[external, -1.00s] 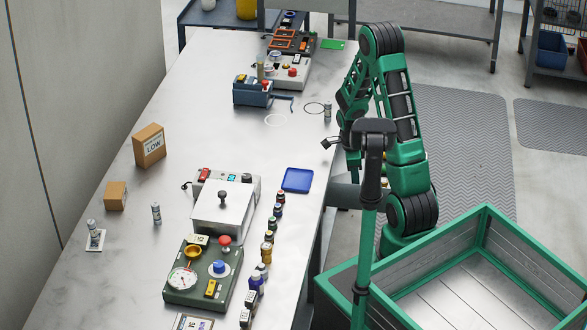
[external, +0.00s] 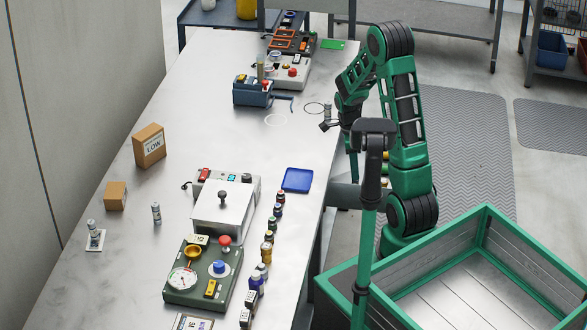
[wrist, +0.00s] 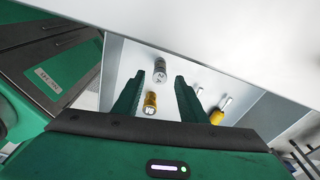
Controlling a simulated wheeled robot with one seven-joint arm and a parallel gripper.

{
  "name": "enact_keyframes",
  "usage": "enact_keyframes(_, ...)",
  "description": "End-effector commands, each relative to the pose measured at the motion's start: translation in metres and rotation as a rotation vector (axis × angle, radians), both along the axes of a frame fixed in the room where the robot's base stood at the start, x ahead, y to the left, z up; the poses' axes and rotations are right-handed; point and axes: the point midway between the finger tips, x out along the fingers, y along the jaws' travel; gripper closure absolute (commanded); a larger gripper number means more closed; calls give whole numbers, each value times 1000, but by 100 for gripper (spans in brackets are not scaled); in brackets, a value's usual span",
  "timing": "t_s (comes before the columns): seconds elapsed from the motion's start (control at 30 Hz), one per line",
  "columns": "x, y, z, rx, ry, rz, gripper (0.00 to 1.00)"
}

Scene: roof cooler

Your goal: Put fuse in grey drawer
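A grey labelled cylinder that looks like a fuse (wrist: 160,70) is inside the open grey drawer (wrist: 252,112) below the table edge. I cannot tell whether it stands or lies. My gripper (wrist: 160,76) is above the drawer with its fingers spread; the cylinder shows between the fingertips, with clear gaps on both sides. In the external view the post hides most of my gripper. Part of the drawer (external: 345,193) shows beside the table there.
The drawer also holds a yellow item (wrist: 150,103) and a yellow-handled tool (wrist: 217,115). The table top (wrist: 240,35) overhangs the drawer's far end. A blue tray (external: 297,180) and a row of bottles (external: 271,237) line the table's right edge. A green-framed crate (external: 485,225) stands at right.

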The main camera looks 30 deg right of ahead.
Motion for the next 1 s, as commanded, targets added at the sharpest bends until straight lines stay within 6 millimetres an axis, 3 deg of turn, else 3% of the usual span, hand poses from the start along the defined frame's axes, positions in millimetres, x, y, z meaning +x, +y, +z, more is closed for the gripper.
enact_keyframes(0.2,4,4,37,-1,-3,1,62)
enact_keyframes(0.43,2,5,55,1,0,11,62)
enact_keyframes(0.53,-7,2,66,3,5,71,62)
enact_keyframes(0.67,-34,-5,90,12,18,250,62)
enact_keyframes(1.0,-135,-12,147,71,53,885,62)
